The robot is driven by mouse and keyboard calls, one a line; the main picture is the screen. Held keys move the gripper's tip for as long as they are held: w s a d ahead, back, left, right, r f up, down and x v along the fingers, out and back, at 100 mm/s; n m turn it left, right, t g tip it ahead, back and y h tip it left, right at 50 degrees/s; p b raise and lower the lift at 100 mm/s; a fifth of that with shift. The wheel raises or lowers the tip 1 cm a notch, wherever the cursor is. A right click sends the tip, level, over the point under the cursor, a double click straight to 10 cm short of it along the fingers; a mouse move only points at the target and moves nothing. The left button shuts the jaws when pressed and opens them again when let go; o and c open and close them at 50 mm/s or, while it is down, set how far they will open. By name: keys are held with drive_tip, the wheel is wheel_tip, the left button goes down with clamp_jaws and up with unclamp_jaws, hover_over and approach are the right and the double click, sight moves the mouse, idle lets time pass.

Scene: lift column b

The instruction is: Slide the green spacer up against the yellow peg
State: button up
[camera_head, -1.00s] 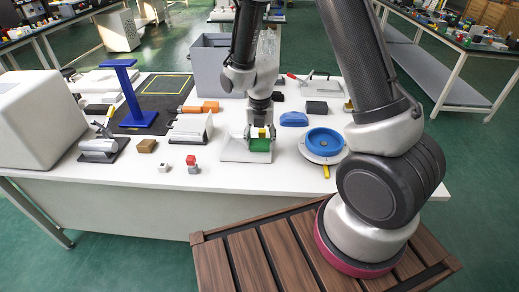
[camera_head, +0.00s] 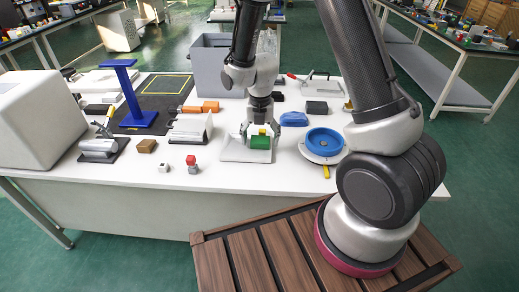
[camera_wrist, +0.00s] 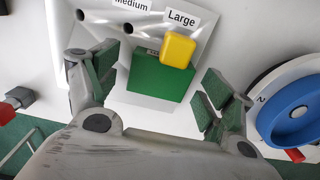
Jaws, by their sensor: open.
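The green spacer (camera_head: 260,143) is a block on the pale sloped holder (camera_head: 231,154); it also shows in the wrist view (camera_wrist: 156,80). The yellow peg (camera_wrist: 178,50) stands by the "Large" label, and its top overlaps the spacer's upper right edge in the wrist view. In the head view the peg (camera_head: 262,132) shows just above the spacer. I cannot tell whether the two touch. My gripper (camera_wrist: 160,82) is open, with one green-padded finger on each side of the spacer and a gap on both sides. In the head view my gripper (camera_head: 262,134) is over the holder.
A blue ring-shaped dish (camera_head: 324,141) on a white base stands close on the right. A blue block (camera_head: 294,119) lies behind it. A small red-topped block (camera_head: 192,161) is on the left. The front of the white table (camera_head: 230,181) is mostly clear.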

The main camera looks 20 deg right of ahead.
sight(260, 139)
wheel_tip(260, 139, up, 12)
idle(0.6)
